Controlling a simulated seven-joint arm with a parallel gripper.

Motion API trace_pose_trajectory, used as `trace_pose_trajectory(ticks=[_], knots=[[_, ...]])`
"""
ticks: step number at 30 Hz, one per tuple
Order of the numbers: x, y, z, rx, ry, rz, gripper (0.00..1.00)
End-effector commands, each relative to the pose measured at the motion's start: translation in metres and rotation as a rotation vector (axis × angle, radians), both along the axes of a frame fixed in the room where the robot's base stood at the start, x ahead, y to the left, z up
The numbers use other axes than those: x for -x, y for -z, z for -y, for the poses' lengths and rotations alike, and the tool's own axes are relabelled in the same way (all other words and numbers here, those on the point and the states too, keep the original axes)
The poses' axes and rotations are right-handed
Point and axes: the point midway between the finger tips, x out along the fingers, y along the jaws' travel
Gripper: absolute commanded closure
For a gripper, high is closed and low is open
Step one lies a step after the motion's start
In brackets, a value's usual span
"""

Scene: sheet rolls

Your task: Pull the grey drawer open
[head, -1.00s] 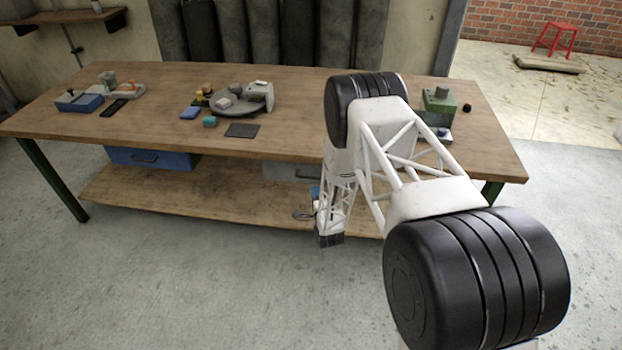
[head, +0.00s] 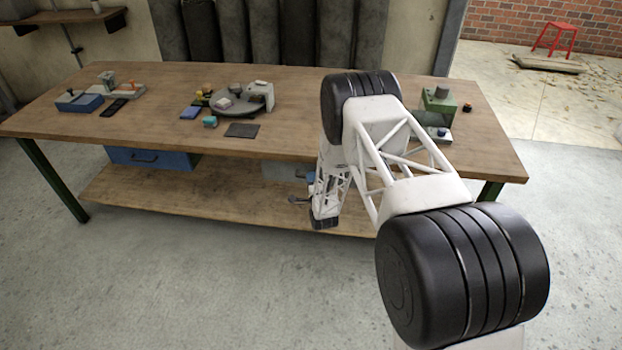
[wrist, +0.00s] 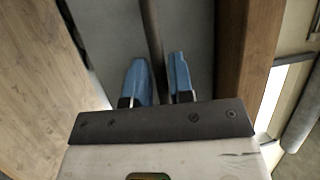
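The grey drawer (head: 285,172) hangs under the right half of the workbench and looks shut; my arm covers its right part in the head view. In the wrist view its grey front (wrist: 110,35) fills the middle, with a dark bar handle (wrist: 151,30) running down it. My gripper (wrist: 159,62) has its two blue fingers apart, one on each side of the handle's line. A narrow gap shows beside the bar, so the fingers do not look closed on it. In the head view only a bit of blue finger (head: 310,177) shows at the drawer front.
A blue drawer (head: 150,158) hangs under the bench's left half. A wooden lower shelf (head: 200,205) runs below both drawers. The wooden benchtop (head: 290,90) overhangs the drawer and carries several small items. The concrete floor in front is clear.

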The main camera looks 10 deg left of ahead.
Motion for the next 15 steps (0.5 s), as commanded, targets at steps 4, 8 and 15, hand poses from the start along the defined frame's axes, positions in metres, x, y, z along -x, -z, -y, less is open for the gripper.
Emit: trace_pose_trajectory(ticks=[4,8,15], knots=[[-0.0062,-0.0012,-0.0026,0.0,0.0,0.001,0.78],[-0.0072,-0.0015,-0.0032,0.0,0.0,0.0,0.78],[-0.0069,-0.0015,-0.003,0.0,0.0,0.0,0.89]])
